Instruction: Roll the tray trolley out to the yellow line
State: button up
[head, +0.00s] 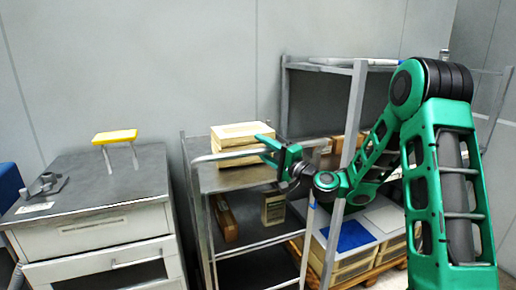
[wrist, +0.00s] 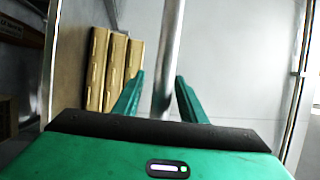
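The tray trolley (head: 217,181) is a grey metal cart with shelves. It stands against the wall in the middle of the head view. Its push handle is a bent steel tube (head: 228,154) along the near top side. Cream trays (head: 242,145) are stacked on its top shelf, and they show in the wrist view (wrist: 112,68) too. My gripper (head: 266,150) is at the handle. In the wrist view the handle tube (wrist: 168,55) runs between my two green fingers, which stand apart with small gaps beside it. The yellow line is not in view.
A grey cabinet (head: 95,225) with a yellow-topped handle (head: 115,136) stands left of the trolley. A metal rack (head: 355,110) stands close on the right, partly behind my arm. A pallet (head: 372,274) with boxes lies low there. Little floor shows.

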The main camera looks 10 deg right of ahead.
jog(key=shift+w+a+r, duration=0.1)
jog(key=shift+w+a, duration=0.25)
jog(key=shift+w, duration=0.25)
grip_shut()
